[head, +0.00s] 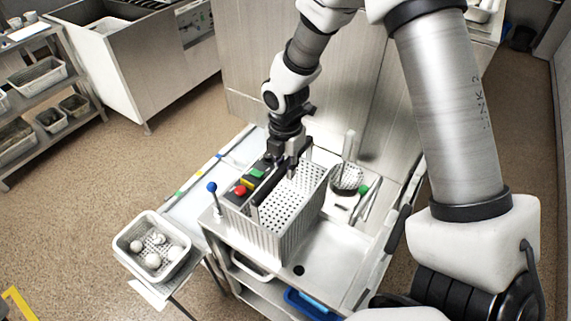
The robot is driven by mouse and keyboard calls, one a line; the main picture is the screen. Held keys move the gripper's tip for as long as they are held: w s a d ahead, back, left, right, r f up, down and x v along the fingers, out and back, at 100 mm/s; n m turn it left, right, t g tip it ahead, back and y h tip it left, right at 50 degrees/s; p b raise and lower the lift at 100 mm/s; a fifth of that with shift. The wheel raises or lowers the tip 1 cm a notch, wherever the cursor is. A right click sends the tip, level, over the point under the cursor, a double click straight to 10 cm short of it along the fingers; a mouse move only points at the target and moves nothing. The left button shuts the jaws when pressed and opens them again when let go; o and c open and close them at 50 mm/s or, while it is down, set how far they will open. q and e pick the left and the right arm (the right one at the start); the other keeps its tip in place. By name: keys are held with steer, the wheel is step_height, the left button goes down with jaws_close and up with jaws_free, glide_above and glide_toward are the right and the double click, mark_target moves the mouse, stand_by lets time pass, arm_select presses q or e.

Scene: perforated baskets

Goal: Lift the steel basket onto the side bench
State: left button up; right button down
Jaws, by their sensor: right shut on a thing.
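The steel basket (262,237) is a deep, open box with a perforated floor, and it shows mid-frame over a steel counter. Whether its base touches the counter is hard to tell. My right gripper (285,160) points down at the basket's far upper edge and is shut on it. The fingertips are small and partly hidden there. My left gripper is out of the picture. I cannot tell for sure which surface is the side bench; a small stand (180,285) is at the lower left.
A pale basket (130,262) with several white round items is on the small stand. A round strainer (346,180) and a blue-knobbed lever (212,187) are close by. Bare counter (335,245) shows at right.

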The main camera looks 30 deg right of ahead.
steer(key=c, duration=1)
jaws_free()
steer(key=shift+o, duration=0.2)
step_height(320, 180, up, 12)
